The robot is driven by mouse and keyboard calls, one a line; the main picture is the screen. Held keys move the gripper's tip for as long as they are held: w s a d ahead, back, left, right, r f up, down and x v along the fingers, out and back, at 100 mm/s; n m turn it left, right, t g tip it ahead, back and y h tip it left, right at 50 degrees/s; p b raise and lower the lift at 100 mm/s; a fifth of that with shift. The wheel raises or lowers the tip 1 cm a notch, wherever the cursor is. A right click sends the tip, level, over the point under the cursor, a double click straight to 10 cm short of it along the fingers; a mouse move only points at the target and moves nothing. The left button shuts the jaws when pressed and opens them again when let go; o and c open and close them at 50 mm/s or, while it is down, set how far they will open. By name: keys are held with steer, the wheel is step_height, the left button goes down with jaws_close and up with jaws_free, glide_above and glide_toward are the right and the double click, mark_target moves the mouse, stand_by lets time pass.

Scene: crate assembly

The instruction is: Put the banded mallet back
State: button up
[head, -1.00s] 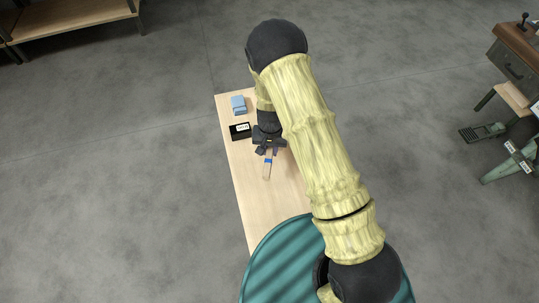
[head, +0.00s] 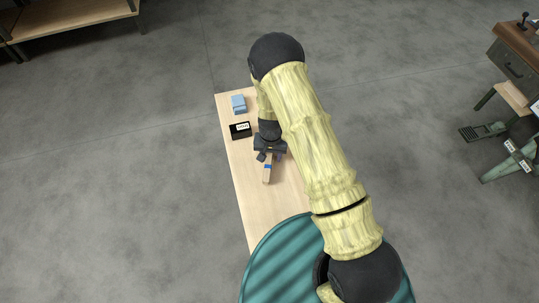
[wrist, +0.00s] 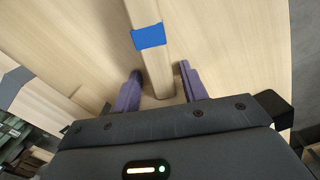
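The banded mallet shows as a pale wooden handle with a blue band (head: 267,166) on the light wooden table in the head view. In the wrist view the handle (wrist: 153,72) runs up the picture with the blue band (wrist: 149,36) across it. The mallet's head is not clearly visible.
The table (head: 248,194) also bears a black box with a white label (head: 241,130) and a blue block (head: 238,104), both left of my gripper. A green ribbed round surface (head: 278,265) stands at the front. A workbench (head: 518,60) is far right; grey floor is open around.

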steer(key=shift+s+a+r, duration=0.1)
steer(key=shift+r, duration=0.05)
steer(key=shift+r, duration=0.55)
step_height(320, 180, up, 11)
steer(key=b, duration=0.1)
steer(key=shift+w, duration=0.2)
stand_by(0.4)
steer(key=s+d+r+n+t, duration=0.1)
steer(key=s+d+r+t, duration=0.1)
steer(key=s+d+r, duration=1.2)
step_height(320, 180, up, 4)
steer(key=shift+s+d+r+t, duration=0.1)
steer(key=shift+s+d+t, duration=0.25)
steer(key=shift+d, duration=0.5)
